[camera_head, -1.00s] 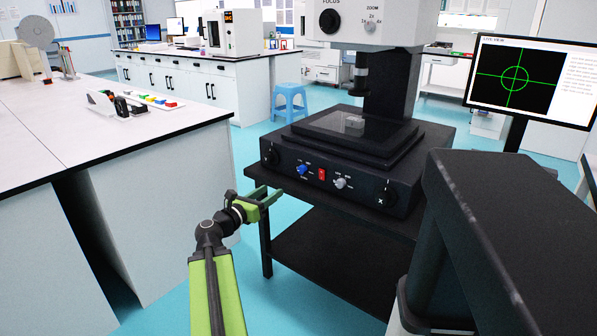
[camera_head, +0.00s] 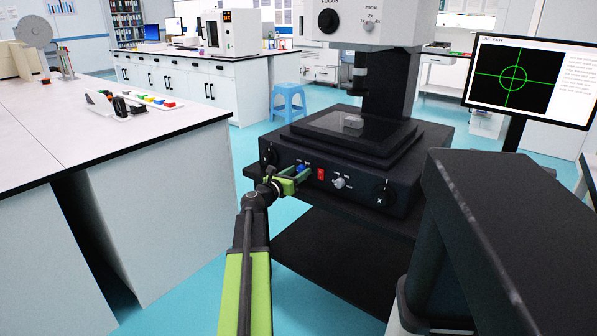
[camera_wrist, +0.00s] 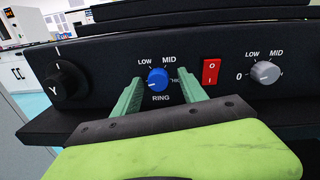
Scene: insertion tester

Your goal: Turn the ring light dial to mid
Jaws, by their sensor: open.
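The ring light dial is a blue knob (camera_wrist: 158,79) labelled RING on the black front panel, with LOW at its upper left and MID above it. A small pale mark seems to sit on its left side, away from MID. In the head view the blue dial (camera_head: 300,168) is partly covered by my gripper. My gripper (camera_wrist: 160,88) is open, with one green finger on each side of the dial. The right finger partly hides the HIGH label. I cannot tell whether the fingers touch the knob.
A red rocker switch (camera_wrist: 211,72) is close to the right of my right finger. A grey dial (camera_wrist: 265,73) is farther right, and a black Y knob (camera_wrist: 66,86) is at the left. A monitor (camera_head: 530,80) stands at the right.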

